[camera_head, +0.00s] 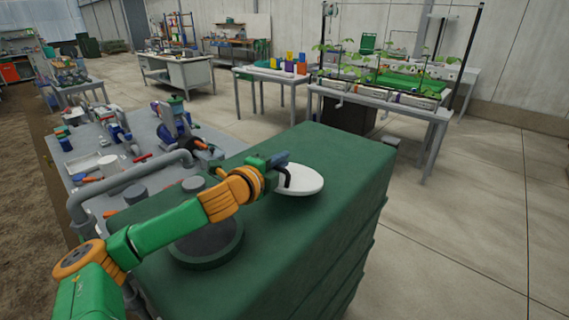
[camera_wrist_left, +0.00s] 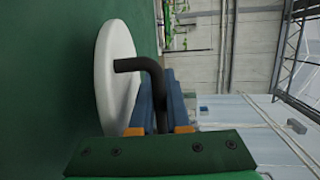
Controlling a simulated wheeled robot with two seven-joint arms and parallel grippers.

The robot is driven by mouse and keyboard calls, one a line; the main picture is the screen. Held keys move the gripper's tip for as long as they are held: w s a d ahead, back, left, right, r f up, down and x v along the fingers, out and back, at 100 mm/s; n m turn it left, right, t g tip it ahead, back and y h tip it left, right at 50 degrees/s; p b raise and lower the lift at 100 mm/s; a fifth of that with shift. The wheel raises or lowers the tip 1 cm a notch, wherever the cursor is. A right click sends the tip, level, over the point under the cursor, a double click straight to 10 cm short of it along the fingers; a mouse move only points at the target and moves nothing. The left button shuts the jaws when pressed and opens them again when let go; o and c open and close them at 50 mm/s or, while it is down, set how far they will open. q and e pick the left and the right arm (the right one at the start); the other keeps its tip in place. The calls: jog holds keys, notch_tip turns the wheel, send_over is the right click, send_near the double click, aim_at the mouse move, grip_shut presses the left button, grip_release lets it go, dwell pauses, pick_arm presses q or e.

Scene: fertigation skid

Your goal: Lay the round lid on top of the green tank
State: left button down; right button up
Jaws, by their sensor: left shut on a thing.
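The green tank (camera_head: 330,185) is a large boxy body with a flat top in the middle of the head view; its top also fills the left of the left wrist view (camera_wrist_left: 60,60). The round white lid (camera_head: 306,180) has a dark bent handle. My left gripper (camera_head: 281,165) is shut on this handle. In the left wrist view the lid (camera_wrist_left: 118,75) shows nearly edge-on beside the blue fingers. The lid is over the tank top, very close to it; I cannot tell whether they touch. My right gripper is out of view.
A dark round port (camera_head: 207,243) on the tank top lies under my left arm. A grey bench (camera_head: 90,150) with pipes, valves and tools stands to the left. Tables with plants (camera_head: 385,85) stand behind. The floor to the right is clear.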

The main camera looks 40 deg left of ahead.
aim_at(282, 178)
pick_arm(q)
jog(key=f, duration=0.1)
jog(key=w+f, duration=0.1)
jog(key=f, duration=0.3)
jog(key=shift+w+a+f, duration=0.2)
jog(key=shift+w+a, duration=0.05)
jog(key=shift+w, duration=0.05)
jog(key=c, duration=0.9)
grip_release()
jog(key=shift+s+f, duration=0.1)
jog(key=shift+s, duration=0.2)
jog(key=v, duration=1.1)
jog(key=shift+s+d+r, duration=0.15)
jog(key=shift+s+r, duration=0.05)
jog(key=shift+s, duration=0.05)
jog(key=shift+f, duration=0.1)
